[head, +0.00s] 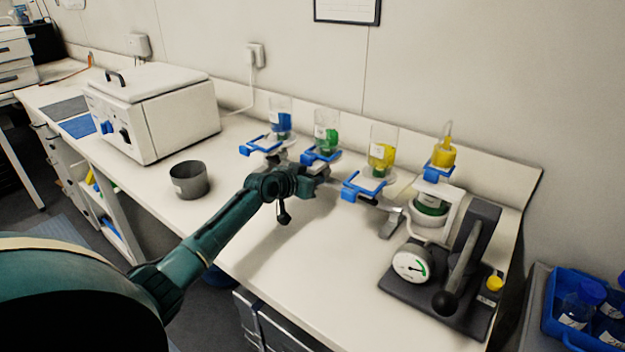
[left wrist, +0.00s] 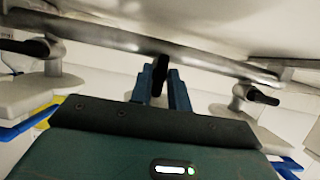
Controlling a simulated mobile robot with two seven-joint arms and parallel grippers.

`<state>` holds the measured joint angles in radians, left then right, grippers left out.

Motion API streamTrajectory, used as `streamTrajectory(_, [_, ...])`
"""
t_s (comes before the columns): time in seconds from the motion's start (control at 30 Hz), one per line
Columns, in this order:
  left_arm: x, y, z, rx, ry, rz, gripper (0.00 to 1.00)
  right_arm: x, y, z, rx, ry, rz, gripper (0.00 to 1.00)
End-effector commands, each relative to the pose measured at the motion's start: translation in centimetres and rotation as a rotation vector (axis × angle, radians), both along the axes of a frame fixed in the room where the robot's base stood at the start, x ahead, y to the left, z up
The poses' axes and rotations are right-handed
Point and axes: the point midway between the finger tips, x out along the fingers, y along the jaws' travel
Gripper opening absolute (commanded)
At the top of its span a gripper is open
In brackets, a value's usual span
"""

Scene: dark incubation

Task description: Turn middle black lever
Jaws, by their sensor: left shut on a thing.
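A grey metal manifold rail (head: 396,218) stands on the bench under three clear funnels with blue (head: 281,122), green (head: 327,140) and yellow (head: 382,155) contents. My left gripper (head: 316,178) reaches the rail near the green funnel and hides part of it. In the left wrist view its fingers (left wrist: 161,84) are shut on the middle black lever (left wrist: 160,70), which stands upright between them below the rail. Two other black levers show there, one to the left (left wrist: 32,47) and one to the right (left wrist: 262,96), both sideways and apart from the gripper. My right gripper is not in view.
A grey cup (head: 189,180) and a white water bath (head: 168,118) stand to the left. The bench front (head: 300,265) is clear.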

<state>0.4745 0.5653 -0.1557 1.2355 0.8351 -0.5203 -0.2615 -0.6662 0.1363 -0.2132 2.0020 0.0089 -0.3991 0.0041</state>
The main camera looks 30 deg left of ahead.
Motion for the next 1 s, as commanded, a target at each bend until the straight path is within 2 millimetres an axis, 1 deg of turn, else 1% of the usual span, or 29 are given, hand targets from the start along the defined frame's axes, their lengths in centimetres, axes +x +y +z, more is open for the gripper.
streamTrajectory(0.1, [0.0, 0.0, 0.0, 0.000, 0.000, 0.000, 0.00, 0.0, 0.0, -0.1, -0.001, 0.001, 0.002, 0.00])
streamTrajectory(0.13, [0.0, 0.0, 0.0, 0.000, 0.000, 0.000, 0.20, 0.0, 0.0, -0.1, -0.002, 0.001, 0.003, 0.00])
streamTrajectory(0.3, [0.0, 0.0, 0.0, 0.000, 0.000, 0.000, 0.34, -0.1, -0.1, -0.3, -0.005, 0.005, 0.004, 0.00])
streamTrajectory(0.53, [0.0, 0.0, 0.0, 0.001, 0.000, 0.001, 0.34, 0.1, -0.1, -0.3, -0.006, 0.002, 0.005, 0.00])
streamTrajectory(0.67, [-0.6, 0.1, 0.2, 0.002, 0.001, 0.000, 0.34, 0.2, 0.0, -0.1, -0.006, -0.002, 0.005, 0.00])
streamTrajectory(0.77, [-1.7, 0.2, 0.6, 0.003, 0.001, -0.001, 0.34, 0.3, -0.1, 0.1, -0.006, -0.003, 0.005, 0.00])
streamTrajectory(0.83, [-2.7, 0.3, 1.1, 0.006, 0.001, -0.001, 0.34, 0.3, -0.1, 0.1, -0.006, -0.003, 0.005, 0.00])
streamTrajectory(1.0, [-6.0, 0.5, 2.3, 0.005, 0.003, -0.001, 0.34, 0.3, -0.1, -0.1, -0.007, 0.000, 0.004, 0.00])
